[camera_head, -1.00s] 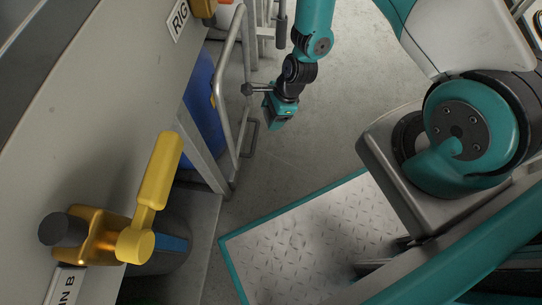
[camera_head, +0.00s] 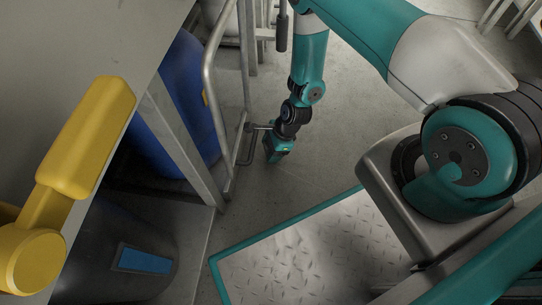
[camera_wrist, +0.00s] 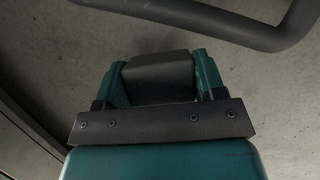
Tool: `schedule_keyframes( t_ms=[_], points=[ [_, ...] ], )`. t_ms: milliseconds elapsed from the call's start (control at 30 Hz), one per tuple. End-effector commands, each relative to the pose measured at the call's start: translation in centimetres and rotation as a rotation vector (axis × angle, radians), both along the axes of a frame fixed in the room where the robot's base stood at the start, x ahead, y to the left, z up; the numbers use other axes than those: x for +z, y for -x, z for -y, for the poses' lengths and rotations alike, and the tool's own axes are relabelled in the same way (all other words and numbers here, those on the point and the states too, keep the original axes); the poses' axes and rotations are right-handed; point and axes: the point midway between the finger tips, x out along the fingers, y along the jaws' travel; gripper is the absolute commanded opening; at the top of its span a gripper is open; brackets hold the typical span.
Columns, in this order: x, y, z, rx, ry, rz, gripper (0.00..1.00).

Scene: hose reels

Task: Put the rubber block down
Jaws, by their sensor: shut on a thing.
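The rubber block (camera_wrist: 160,76) is a dark grey block between the two teal fingers of my gripper (camera_wrist: 160,82) in the wrist view. The fingers are shut on it from both sides. In the head view my gripper (camera_head: 277,154) hangs low over the grey floor, beside a metal tube frame. The block cannot be made out in the head view. I cannot tell how far the block is above the floor.
A bent metal tube frame (camera_head: 208,83) stands just left of my gripper; a tube (camera_wrist: 225,22) also crosses the top of the wrist view. A blue barrel (camera_head: 184,100) and a yellow lever (camera_head: 88,140) are further left. Bare floor (camera_head: 345,110) lies to the right.

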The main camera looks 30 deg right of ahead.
Motion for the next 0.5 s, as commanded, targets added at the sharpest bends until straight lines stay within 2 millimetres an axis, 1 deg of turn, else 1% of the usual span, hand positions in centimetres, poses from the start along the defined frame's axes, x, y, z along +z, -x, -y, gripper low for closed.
schedule_keyframes(
  t_ms=[33,100,200,500],
  points=[
    [-1.2,0.1,0.0,0.000,0.000,-0.001,0.38],
    [-2.5,0.1,0.0,0.000,0.000,-0.002,0.38],
    [-3.7,0.0,0.0,0.000,0.000,-0.001,0.38],
    [-3.6,0.0,0.0,0.000,0.000,-0.001,0.38]
  ],
)
